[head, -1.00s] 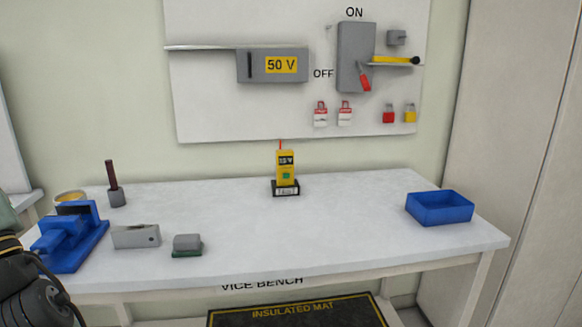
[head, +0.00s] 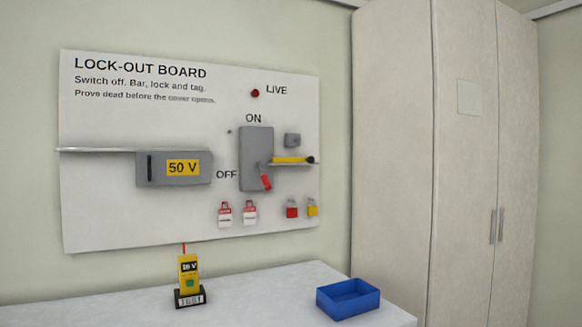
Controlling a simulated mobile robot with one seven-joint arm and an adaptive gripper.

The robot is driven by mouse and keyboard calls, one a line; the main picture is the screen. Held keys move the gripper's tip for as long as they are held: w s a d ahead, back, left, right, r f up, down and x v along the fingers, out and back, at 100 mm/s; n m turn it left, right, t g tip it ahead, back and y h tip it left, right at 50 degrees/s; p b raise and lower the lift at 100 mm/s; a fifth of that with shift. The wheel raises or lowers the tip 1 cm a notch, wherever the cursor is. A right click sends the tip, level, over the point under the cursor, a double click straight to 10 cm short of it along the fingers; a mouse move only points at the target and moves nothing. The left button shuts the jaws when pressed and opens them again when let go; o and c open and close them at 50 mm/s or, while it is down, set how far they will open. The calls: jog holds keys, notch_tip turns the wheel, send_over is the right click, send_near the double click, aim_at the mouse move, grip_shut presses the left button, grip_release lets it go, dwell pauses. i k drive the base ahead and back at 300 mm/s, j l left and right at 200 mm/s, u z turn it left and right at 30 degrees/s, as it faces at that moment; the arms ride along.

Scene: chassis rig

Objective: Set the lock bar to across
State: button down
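The grey switch box (head: 256,158) is on the lock-out board (head: 120,125), between the ON and OFF labels. Its red-ended lever (head: 265,182) hangs down and slightly right, near the lower part of the box. A yellow bar-like piece with a black end (head: 291,160) lies level along a narrow ledge just right of the box. A small grey block (head: 292,140) is above it. I cannot tell for sure which part is the lock bar. My gripper is not in view.
Red-and-white tags (head: 237,214), a red padlock (head: 292,209) and a yellow padlock (head: 313,208) hang below. A yellow tester (head: 188,273) and blue bin (head: 348,298) stand on the bench (head: 260,292). The LIVE lamp (head: 255,93) looks dark red.

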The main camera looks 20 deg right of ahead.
aim_at(310, 159)
jog(key=i+l+u, duration=0.1)
jog(key=l, duration=0.25)
jog(key=i+l, duration=0.1)
jog(key=l, duration=0.2)
jog(key=i+l+u, duration=0.15)
jog(key=l, duration=0.55)
jog(key=i+l, duration=0.1)
jog(key=i, duration=0.45)
jog(key=j+u, duration=0.05)
